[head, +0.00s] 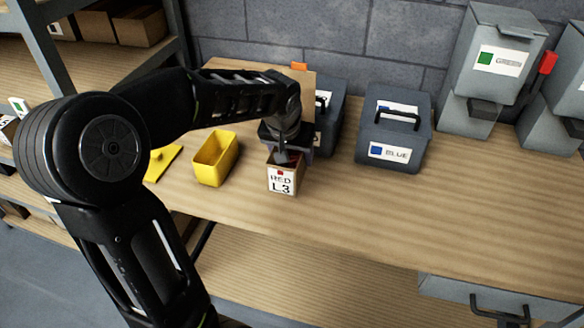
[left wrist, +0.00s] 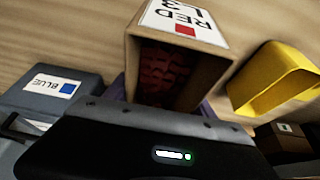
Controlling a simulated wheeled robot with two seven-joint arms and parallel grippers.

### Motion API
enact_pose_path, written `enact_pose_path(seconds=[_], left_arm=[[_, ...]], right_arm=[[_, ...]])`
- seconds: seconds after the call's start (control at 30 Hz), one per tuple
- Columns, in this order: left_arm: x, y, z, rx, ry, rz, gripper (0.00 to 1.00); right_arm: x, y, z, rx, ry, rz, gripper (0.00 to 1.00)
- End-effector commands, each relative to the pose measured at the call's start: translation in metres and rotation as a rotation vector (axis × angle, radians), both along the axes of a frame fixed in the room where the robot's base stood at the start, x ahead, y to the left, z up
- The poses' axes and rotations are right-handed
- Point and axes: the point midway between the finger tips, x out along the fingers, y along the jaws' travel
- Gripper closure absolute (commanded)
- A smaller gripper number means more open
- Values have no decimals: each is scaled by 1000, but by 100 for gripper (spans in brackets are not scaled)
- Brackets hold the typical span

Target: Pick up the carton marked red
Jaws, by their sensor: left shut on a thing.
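The carton marked red (head: 283,181) is a small brown open-topped box with a white label reading "RED L3" and a red square. It is on the wooden workbench or just above it; I cannot tell which. My left gripper (head: 287,156) reaches down onto it from above and is shut on it. In the left wrist view the carton (left wrist: 182,22) shows close up, with dark red contents inside, and the gripper body hides its near part. The fingertips are mostly hidden. My right gripper is not in view.
A yellow open bin (head: 216,158) stands left of the carton. A grey box labelled BLUE (head: 393,127) stands to the right, with another grey box (head: 331,105) behind the gripper. Grey bins, one labelled GREEN (head: 497,52), stand at the far right. The bench front (head: 400,215) is clear.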

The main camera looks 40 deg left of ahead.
Motion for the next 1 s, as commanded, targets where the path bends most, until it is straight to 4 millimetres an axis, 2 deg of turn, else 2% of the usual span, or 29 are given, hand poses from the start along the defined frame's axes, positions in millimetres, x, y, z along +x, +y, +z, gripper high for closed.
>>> enact_pose_path(seconds=[0.03,0.1,0.3,1.0], left_arm=[[2,1,12,2,-9,0,100],[1,0,24,2,-8,0,100],[1,0,43,2,-4,-2,100],[1,0,45,1,-3,-2,100]], right_arm=[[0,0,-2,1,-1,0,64],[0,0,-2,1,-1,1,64],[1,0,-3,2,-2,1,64],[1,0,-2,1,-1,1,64]])
